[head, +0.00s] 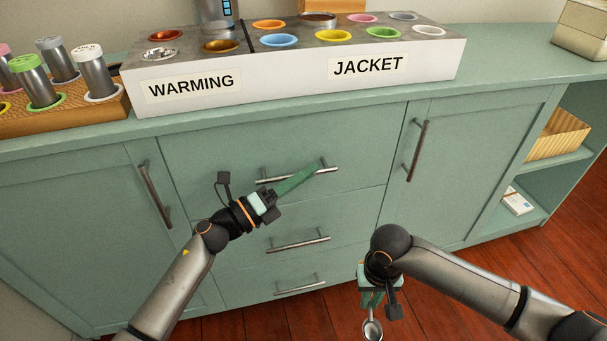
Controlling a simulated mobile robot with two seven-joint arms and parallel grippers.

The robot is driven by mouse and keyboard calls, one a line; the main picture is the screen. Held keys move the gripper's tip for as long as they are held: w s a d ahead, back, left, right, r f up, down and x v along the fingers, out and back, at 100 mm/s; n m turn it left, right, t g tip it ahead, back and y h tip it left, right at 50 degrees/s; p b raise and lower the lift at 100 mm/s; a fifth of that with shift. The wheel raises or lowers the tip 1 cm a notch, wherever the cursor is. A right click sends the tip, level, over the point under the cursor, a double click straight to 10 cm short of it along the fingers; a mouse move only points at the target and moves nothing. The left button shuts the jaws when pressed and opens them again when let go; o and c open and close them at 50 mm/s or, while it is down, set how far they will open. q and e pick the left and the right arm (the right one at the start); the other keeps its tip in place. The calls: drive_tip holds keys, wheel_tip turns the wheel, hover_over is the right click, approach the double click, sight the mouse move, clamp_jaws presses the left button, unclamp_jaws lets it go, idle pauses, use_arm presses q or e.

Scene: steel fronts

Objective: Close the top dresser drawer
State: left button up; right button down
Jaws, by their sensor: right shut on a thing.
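The top dresser drawer (220,150) has a wide green front, which looks flush with the dresser face; I see no gap around it. Its bar handle (263,181) runs across the front and is partly hidden by my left gripper (314,166). The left gripper's green fingers look pressed together and empty, with their tips over the handle's right part. I cannot tell whether they touch the handle or the drawer front. My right gripper (372,302) points down in front of the dresser, at the lower right, shut on a metal spoon (372,329).
Two lower drawers with handles (298,243) look closed. Cupboard doors (75,225) flank the drawers. The top carries a white bin block (290,85) labelled WARMING and JACKET, and a wooden rack (60,120) of shakers. Open shelves (535,190) stand right, above wooden floor (450,290).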

use_arm(q)
drive_tip(key=shift+o, duration=0.4)
use_arm(e)
drive_tip(key=shift+r, duration=0.15)
use_arm(q)
drive_tip(key=p+v, duration=0.1)
drive_tip(key=v, duration=1.1)
drive_tip(key=shift+p, duration=0.4)
use_arm(e)
drive_tip(key=shift+r, duration=0.75)
